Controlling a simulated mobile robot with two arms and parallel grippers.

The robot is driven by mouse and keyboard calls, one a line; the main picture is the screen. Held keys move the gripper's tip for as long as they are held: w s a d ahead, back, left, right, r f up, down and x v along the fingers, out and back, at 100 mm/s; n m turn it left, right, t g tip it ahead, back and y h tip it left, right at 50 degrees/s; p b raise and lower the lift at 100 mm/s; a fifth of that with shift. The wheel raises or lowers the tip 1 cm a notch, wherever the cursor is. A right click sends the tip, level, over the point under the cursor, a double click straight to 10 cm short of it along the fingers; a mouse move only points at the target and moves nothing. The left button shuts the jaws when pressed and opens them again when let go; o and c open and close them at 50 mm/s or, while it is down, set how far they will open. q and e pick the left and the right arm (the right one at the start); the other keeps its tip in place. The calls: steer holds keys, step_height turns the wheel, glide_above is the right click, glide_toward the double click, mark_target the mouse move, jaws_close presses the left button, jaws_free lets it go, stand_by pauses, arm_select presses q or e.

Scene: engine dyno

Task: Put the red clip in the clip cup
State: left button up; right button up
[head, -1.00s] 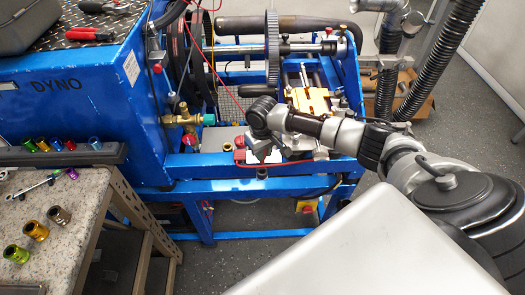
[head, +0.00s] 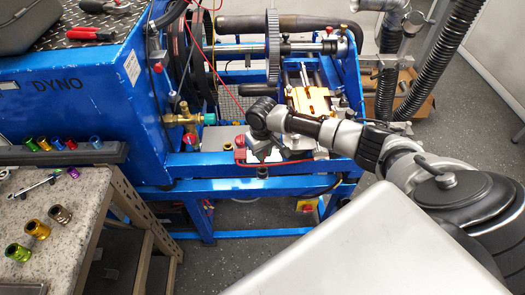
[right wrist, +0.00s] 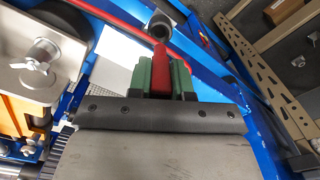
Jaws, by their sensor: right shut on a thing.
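My right gripper (right wrist: 160,78) is shut on the red clip (right wrist: 160,62), which stands up between its green fingertips in the right wrist view. A red cable runs across the top of that view, close to the clip. A dark, round, cup-like piece (right wrist: 154,27) sits just beyond the clip. I cannot tell for sure whether it is the clip cup, or whether the clip touches it. My left gripper is not in view.
The blue dyno frame (head: 215,240) surrounds the gripper's spot, with a front rail just below it. A gold block (head: 312,101) and a large gear (head: 272,50) stand behind. A stone-topped bench (head: 75,200) with several coloured sockets is at the left.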

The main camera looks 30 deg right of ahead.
steer(key=shift+f+b, duration=0.65)
steer(key=shift+f, duration=1)
steer(key=shift+f+b, duration=0.8)
steer(key=shift+f, duration=0.85)
steer(key=o, duration=0.8)
steer(key=shift+o, duration=0.2)
steer(key=shift+r+p, duration=3.8)
steer(key=shift+p, duration=0.3)
